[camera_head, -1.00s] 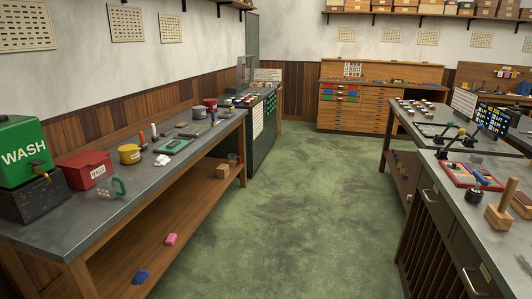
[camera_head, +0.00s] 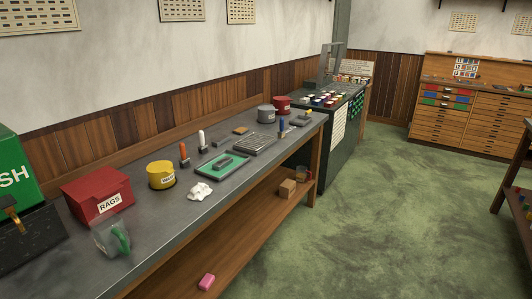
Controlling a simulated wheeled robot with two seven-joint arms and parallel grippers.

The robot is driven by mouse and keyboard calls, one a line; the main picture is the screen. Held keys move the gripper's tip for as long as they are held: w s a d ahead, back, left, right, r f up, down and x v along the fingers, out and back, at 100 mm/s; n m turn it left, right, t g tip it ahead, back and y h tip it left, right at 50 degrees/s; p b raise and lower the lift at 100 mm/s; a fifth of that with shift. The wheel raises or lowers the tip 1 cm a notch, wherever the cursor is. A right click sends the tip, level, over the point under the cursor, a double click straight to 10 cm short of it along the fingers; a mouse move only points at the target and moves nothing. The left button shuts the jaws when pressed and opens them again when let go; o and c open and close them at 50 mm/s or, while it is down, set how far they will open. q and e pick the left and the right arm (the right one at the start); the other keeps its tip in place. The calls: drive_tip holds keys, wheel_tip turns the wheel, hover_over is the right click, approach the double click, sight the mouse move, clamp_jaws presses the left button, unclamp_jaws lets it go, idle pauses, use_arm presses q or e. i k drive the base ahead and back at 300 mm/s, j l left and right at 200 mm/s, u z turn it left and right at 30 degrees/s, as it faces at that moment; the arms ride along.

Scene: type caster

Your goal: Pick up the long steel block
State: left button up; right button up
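I cannot tell for certain which thing is the long steel block. A dark, elongated block (camera_head: 226,163) lies on a green mat or tray (camera_head: 209,171) on the left workbench (camera_head: 150,235). A flat grey slab-like item (camera_head: 255,144) lies just behind and to the right of it. Another small grey item (camera_head: 301,120) lies near the bench's far right end. Neither of my grippers shows in the head view.
A red RAGS box (camera_head: 85,196), a clear green-handled mug (camera_head: 112,239), a yellow tin (camera_head: 160,176) and a white crumpled rag (camera_head: 200,191) stand on the bench. Below is a shelf with a pink block (camera_head: 206,282). Green floor (camera_head: 370,230) is open to the right.

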sight(217, 142)
drive_tip(key=i+l+u, duration=0.25)
drive_tip(key=i, duration=0.2)
drive_tip(key=i+l+u, duration=0.25)
drive_tip(key=i, duration=0.2)
drive_tip(key=i+l+u, duration=0.1)
drive_tip(key=l, duration=0.2)
drive_tip(key=i+l+u, duration=0.1)
drive_tip(key=i+l, duration=0.3)
drive_tip(key=l, duration=0.25)
drive_tip(key=i+l+u, duration=0.15)
drive_tip(key=l, duration=0.2)
drive_tip(key=i+l+u, duration=0.1)
drive_tip(key=l, duration=0.25)
